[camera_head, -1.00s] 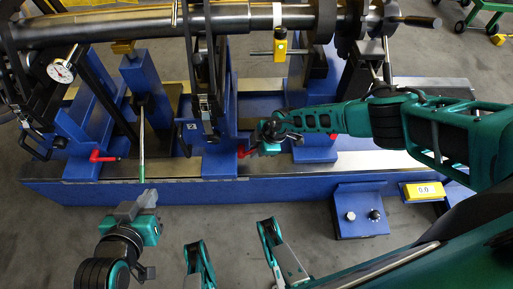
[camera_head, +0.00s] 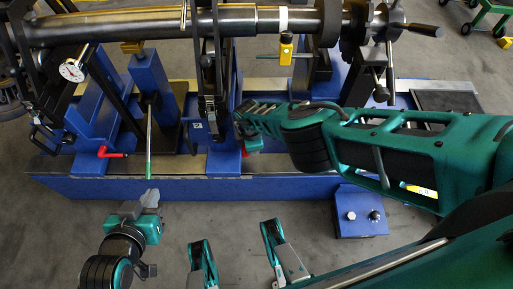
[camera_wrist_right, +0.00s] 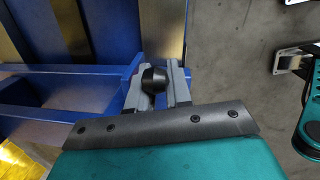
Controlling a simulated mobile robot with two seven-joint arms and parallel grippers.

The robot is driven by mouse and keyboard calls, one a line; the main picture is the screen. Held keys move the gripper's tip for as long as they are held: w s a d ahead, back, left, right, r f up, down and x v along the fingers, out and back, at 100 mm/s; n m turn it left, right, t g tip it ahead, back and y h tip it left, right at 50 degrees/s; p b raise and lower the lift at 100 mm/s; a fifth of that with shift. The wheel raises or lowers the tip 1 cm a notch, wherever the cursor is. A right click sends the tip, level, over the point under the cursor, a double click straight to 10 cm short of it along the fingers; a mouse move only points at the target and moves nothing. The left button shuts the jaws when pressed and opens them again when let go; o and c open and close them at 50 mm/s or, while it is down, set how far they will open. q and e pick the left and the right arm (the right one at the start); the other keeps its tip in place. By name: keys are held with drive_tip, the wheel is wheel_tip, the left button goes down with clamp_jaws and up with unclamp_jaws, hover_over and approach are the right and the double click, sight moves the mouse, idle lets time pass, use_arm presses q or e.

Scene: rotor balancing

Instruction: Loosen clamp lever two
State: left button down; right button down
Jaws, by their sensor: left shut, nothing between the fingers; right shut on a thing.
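Clamp lever two (camera_head: 244,150) shows as a small red piece beside the blue pedestal marked 2; my right gripper and arm hide most of it. My right gripper (camera_head: 250,140) is at this lever. In the right wrist view its two grey fingers (camera_wrist_right: 155,86) are shut on a black rounded knob (camera_wrist_right: 154,78), which I take to be the lever's end.
Another red clamp lever (camera_head: 112,154) sits on the left pedestal. The steel rotor shaft (camera_head: 120,25) runs along the back above the blue base (camera_head: 250,189). A dial gauge (camera_head: 71,70) hangs at the left. A box with two knobs (camera_head: 360,213) stands in front. Grey floor is open at front left.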

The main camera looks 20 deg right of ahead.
use_arm(q)
drive_tip(key=shift+w+d+r, duration=0.1)
drive_tip(key=shift+d, duration=0.05)
use_arm(e)
drive_tip(key=shift+w+r, duration=0.15)
drive_tip(key=shift+w, duration=0.05)
use_arm(q)
drive_tip(key=shift+w+d+r, duration=0.1)
drive_tip(key=shift+w+r, duration=0.05)
use_arm(e)
drive_tip(key=c, duration=1.1)
unclamp_jaws()
drive_tip(key=shift+s, duration=0.1)
use_arm(q)
drive_tip(key=shift+r, duration=0.1)
wheel_tip(320, 180, up, 9)
drive_tip(key=s+a+p, duration=0.1)
drive_tip(key=a+p, duration=0.1)
drive_tip(key=p, duration=1.1)
drive_tip(key=shift+s+a+r+y, duration=0.2)
drive_tip(key=shift+a+y, duration=0.05)
drive_tip(key=shift+y, duration=0.05)
use_arm(e)
drive_tip(key=r, duration=0.4)
drive_tip(key=a+r, duration=0.1)
drive_tip(key=r, duration=0.3)
drive_tip(key=s+r, duration=0.1)
drive_tip(key=r, duration=0.3)
drive_tip(key=shift+a+r, duration=0.25)
drive_tip(key=shift+r, duration=0.15)
